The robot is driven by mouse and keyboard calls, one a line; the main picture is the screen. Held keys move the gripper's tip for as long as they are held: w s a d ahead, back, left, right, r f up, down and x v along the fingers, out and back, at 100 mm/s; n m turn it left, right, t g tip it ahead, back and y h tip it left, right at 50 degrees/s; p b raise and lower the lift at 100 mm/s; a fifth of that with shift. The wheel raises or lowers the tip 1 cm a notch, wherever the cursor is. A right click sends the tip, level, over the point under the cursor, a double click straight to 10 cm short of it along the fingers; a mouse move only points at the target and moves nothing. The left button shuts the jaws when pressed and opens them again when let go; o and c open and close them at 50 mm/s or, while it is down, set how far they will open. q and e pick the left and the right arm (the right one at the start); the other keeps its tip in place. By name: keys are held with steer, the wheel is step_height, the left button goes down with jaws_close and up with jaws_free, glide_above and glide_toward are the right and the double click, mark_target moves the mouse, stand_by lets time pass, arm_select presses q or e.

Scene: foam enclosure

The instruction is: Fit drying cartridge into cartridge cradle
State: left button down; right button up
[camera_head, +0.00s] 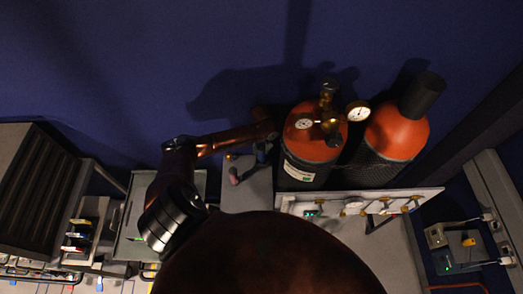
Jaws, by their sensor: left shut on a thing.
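My left arm comes in from the left and reaches across to the left side of the gas cylinders. My left gripper (262,150) is small and dark there, above the grey work surface (243,198). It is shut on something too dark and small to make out. A small pinkish piece (235,174) shows just left of and below the gripper; I cannot tell what it is or whether they touch. I cannot pick out the drying cartridge or the cartridge cradle for certain. My right gripper is not in view.
A dark ribbed cabinet (45,195) stands left; small boxes (460,245) sit right.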

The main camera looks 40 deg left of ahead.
arm_select(q)
steer(key=shift+f, duration=1.2)
steer(key=c, duration=1.4)
jaws_free()
step_height(320, 180, up, 12)
steer(key=shift+d+f, duration=0.1)
